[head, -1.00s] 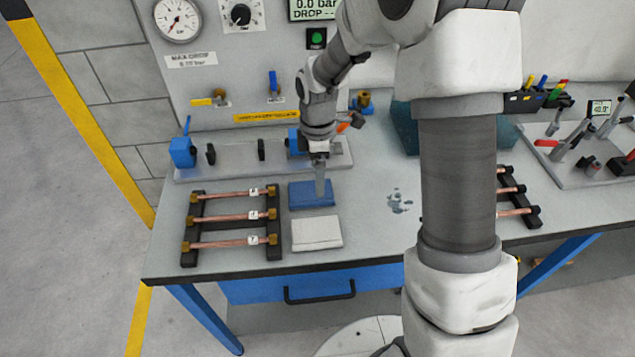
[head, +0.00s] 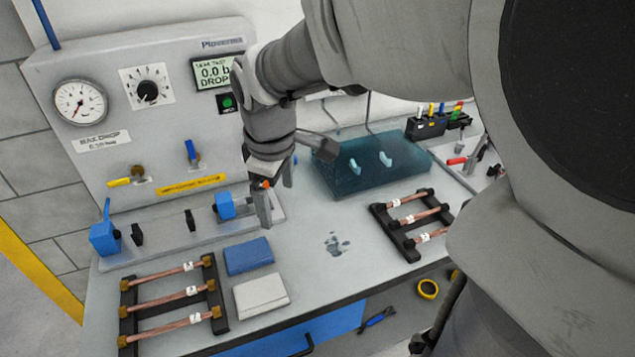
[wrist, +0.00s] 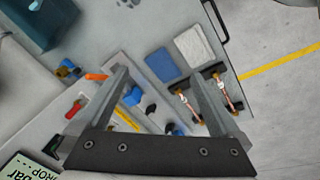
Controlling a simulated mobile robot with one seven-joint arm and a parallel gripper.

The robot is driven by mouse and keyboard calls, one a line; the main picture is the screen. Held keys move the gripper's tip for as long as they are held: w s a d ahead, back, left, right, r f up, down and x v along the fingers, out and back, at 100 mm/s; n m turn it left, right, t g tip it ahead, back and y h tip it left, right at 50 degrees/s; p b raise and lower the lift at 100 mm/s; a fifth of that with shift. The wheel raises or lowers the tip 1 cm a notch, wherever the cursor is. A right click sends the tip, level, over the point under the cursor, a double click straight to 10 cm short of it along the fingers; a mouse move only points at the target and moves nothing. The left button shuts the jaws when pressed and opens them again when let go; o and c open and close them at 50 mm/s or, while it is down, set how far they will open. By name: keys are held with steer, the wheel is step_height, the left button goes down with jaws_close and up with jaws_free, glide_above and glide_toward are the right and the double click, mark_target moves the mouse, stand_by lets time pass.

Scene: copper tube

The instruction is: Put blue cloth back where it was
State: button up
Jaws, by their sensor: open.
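The blue cloth (head: 248,256) lies flat and folded on the grey bench, just behind the white cloth (head: 261,295) and right of the left tube rack. My gripper (head: 276,198) is open and empty, raised above the bench behind and slightly right of the blue cloth, in front of the test panel. In the wrist view my gripper (wrist: 160,78) has its fingers wide apart with nothing between them. The blue cloth (wrist: 162,64) shows beyond the fingertips, beside the white cloth (wrist: 194,46).
A rack of copper tubes (head: 124,312) stands left of the cloths and another rack (head: 380,212) stands right. A blue-clamped fixture (head: 104,238) runs along the panel's foot. A teal tank (head: 370,180) stands at the back. The bench around a wet patch (head: 337,244) is otherwise clear.

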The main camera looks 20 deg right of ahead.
steer(key=s+d+r+m+t, duration=0.1)
steer(key=s+r+m, duration=0.1)
steer(key=s+m, duration=0.3)
steer(key=s+d+r+m+t, duration=0.1)
steer(key=s+r+m+t, duration=0.1)
steer(key=s, duration=0.6)
steer(key=r+m, duration=0.1)
steer(key=m, duration=0.1)
steer(key=shift+d+m, duration=0.4)
steer(key=shift+r, duration=0.1)
steer(key=shift+c, duration=0.2)
